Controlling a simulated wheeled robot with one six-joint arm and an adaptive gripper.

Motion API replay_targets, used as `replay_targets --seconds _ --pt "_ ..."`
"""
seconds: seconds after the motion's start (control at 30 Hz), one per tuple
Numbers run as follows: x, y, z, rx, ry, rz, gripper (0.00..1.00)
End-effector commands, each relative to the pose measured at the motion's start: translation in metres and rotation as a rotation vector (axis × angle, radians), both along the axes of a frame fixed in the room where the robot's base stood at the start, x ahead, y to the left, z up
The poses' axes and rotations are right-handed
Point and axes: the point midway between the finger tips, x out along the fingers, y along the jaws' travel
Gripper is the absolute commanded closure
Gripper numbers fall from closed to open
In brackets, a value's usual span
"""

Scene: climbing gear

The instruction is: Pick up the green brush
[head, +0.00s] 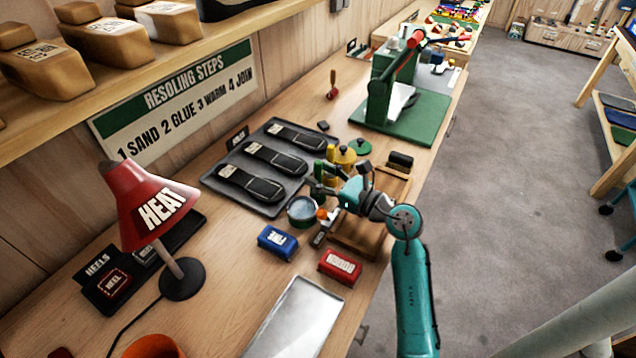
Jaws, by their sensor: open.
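My gripper (338,183) is at the end of my teal arm, low over the workbench right of the black soles. It is open, with its fingers pointing left. A small dark green piece (326,171) shows at the fingers, in front of a yellow pot. It may be the green brush, but it is small and partly covered, so I cannot tell for sure. I cannot tell whether the fingers touch it. A round tin (302,210) with a bluish inside stands just left of the gripper.
A wooden rack (359,246) lies under the gripper. A blue block (277,241) and a red block (340,265) lie in front. A tray of soles (247,195), a red lamp (150,205), a green press (385,95) and an empty metal tray (296,318) surround it.

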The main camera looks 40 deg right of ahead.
Motion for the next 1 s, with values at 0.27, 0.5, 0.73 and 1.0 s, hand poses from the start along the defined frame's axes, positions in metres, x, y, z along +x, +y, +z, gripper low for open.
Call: replay_targets --seconds 0.27,0.5,0.73,1.0 --pt "0.011 0.003 0.000 0.001 -0.001 -0.001 0.48" --pt "0.011 0.003 0.000 0.001 -0.001 -0.001 0.95" --pt "0.011 0.003 0.000 0.001 -0.001 -0.001 1.00" --pt "0.011 0.003 0.016 -0.001 -0.002 0.000 1.00"
